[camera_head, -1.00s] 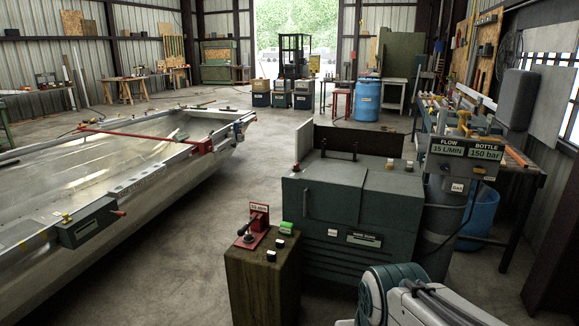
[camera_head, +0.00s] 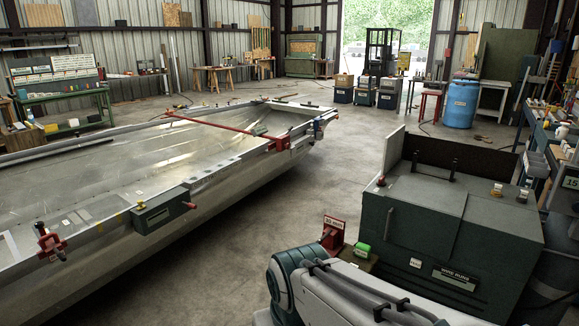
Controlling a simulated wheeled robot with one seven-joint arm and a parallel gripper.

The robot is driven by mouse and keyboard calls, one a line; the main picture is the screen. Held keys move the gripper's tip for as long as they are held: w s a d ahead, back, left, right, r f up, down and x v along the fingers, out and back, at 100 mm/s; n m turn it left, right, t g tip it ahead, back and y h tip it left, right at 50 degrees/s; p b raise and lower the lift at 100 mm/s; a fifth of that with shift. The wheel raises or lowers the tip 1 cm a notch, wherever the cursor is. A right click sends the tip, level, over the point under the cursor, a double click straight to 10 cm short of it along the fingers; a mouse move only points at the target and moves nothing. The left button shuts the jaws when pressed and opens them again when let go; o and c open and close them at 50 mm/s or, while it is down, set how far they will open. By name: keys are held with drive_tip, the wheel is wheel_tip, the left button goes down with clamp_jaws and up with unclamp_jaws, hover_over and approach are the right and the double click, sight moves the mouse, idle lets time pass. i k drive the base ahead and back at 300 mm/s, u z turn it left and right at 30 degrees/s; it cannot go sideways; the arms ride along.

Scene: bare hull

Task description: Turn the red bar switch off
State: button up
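A red device with a sign and a lever (camera_head: 333,233) stands on a wooden pedestal at the lower middle; it may be the red bar switch, but I cannot be sure. My own arm hides most of the pedestal, and the lever's position is hard to read. A green box (camera_head: 161,212) with a small red-tipped handle (camera_head: 190,206) sits on the hull's near side. My gripper is not in view; only my arm's links show at the bottom, in front of the pedestal.
The open metal hull (camera_head: 110,190) fills the left, with a long red bar (camera_head: 215,130) across it and a red clamp (camera_head: 50,243) on its near edge. A dark green machine (camera_head: 440,235) stands at the right. A green button box (camera_head: 362,249) is beside the red device. Floor between is clear.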

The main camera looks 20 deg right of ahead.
sight(381, 182)
drive_tip(key=u, duration=0.1)
drive_tip(key=i, duration=1.2)
drive_tip(key=z, duration=1.15)
drive_tip(key=i, duration=0.85)
drive_tip(key=z, duration=0.9)
